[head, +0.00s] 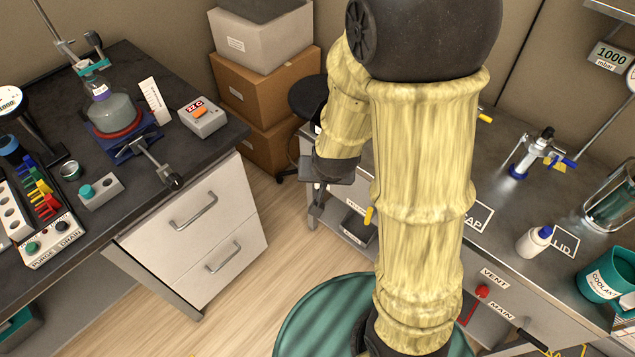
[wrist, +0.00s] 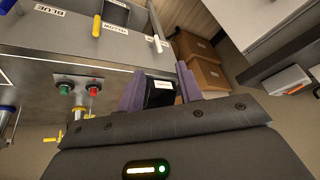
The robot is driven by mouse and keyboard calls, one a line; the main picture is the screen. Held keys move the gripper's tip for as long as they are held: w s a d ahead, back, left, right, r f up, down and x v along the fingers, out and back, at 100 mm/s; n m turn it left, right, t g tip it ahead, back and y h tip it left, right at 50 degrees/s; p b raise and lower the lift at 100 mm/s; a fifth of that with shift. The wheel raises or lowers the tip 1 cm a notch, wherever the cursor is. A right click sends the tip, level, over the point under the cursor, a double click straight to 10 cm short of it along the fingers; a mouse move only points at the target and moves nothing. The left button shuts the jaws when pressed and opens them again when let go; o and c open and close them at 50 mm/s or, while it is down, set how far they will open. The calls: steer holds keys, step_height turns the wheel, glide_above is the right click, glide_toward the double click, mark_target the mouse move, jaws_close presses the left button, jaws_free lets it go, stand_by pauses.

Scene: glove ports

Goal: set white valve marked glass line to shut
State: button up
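A small white handle (wrist: 157,43) sticks out at the right edge of the steel cabinet in the wrist view, beyond my fingertips. It may be the white valve; no "glass line" wording is legible beside it, and I cannot make it out in the head view. My gripper (wrist: 160,88) has its two purple-grey fingers apart. A black object with a white label (wrist: 163,86) shows between them, but I cannot tell that they touch it. In the head view my gripper (head: 317,205) hangs low at the left end of the right-hand bench, partly hidden by my arm.
A yellow handle (wrist: 97,25) stands left of the white one, near a "YELLOW" label. Green (wrist: 65,89) and red (wrist: 94,90) buttons sit on the steel panel. Cardboard boxes (head: 265,85) and a dark stool (head: 305,97) stand behind. Open floor (head: 290,225) lies between the benches.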

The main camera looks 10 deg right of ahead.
steer(key=w+f+t+h+b, duration=0.2)
steer(key=f+t+b, duration=0.2)
steer(key=f+b, duration=0.3)
steer(key=w+a+f+t+h+b, duration=0.1)
steer(key=f+t+h+b, duration=0.1)
steer(key=f+b, duration=0.5)
steer(key=w+a+f+m+t+h+b, duration=0.1)
steer(key=f+t+b, duration=0.4)
steer(key=f, duration=0.7)
steer(key=w+h+b, duration=0.1)
steer(key=b, duration=0.1)
steer(key=shift+w+a+f+t+b, duration=0.15)
steer(key=shift+w+f+t+b, duration=0.1)
steer(key=shift+w+t+b, duration=0.1)
steer(key=shift+w, duration=0.1)
steer(key=b+x, duration=0.1)
steer(key=x, duration=1.6)
steer(key=shift+w+f+b, duration=0.1)
steer(key=shift+f+b, duration=0.05)
steer(key=shift+b, duration=0.25)
steer(key=shift+d, duration=0.25)
jaws_close()
